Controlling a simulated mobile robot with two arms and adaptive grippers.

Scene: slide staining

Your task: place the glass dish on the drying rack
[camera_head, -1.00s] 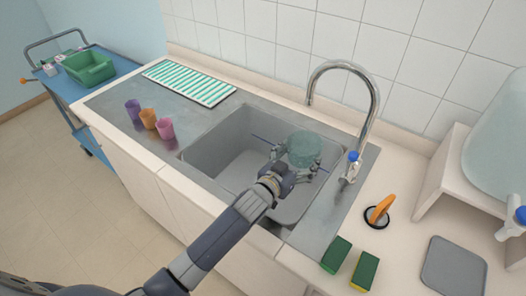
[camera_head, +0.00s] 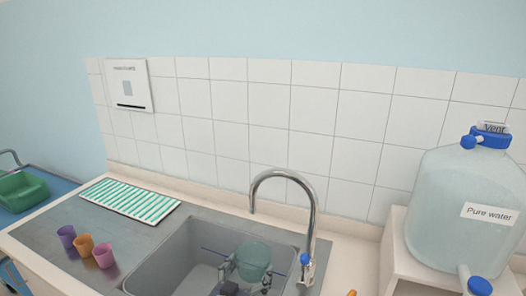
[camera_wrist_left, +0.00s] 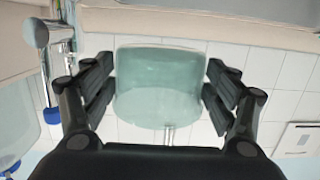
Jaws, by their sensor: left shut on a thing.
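The glass dish (camera_head: 254,259) is a clear, greenish round vessel over the sink basin, left of the faucet base. My left gripper (camera_head: 250,276) is shut on it, one finger on each side. In the left wrist view the dish (camera_wrist_left: 158,82) sits between both fingers of the left gripper (camera_wrist_left: 160,92). The drying rack (camera_head: 130,200), a flat green-and-white striped panel, lies on the counter left of the sink, with nothing on it. My right gripper is not in view.
A curved chrome faucet (camera_head: 313,215) rises close to the right of the dish. The sink (camera_head: 185,250) has raised walls. Purple, orange and pink cups (camera_head: 104,255) stand in front of the rack. A large water jug (camera_head: 462,215) stands at right.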

